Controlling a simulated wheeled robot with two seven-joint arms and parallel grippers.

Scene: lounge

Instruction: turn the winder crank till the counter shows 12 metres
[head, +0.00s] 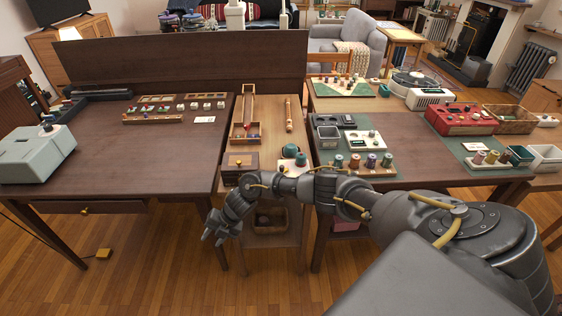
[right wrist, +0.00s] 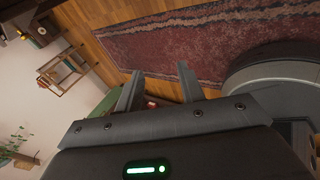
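No winder crank or counter reading can be made out for certain. A small white unit with teal round parts (head: 293,157) sits on the narrow middle table, and a white plate with a small dark display (head: 366,140) lies on the right table; either is too small to read. My right arm crosses the front of the middle table. Its gripper (head: 218,232) hangs over the floor in front of the tables, apart from everything. In the right wrist view the two fingers (right wrist: 160,92) are spread with nothing between them. My left gripper is not in view.
A rack of thread spools (head: 357,163) stands on the right table, with a red box (head: 460,120) farther right. A pale blue-grey machine (head: 36,152) stands on the left table. The left tabletop's front (head: 150,165) is clear. A dark upright board runs behind the left and middle tables.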

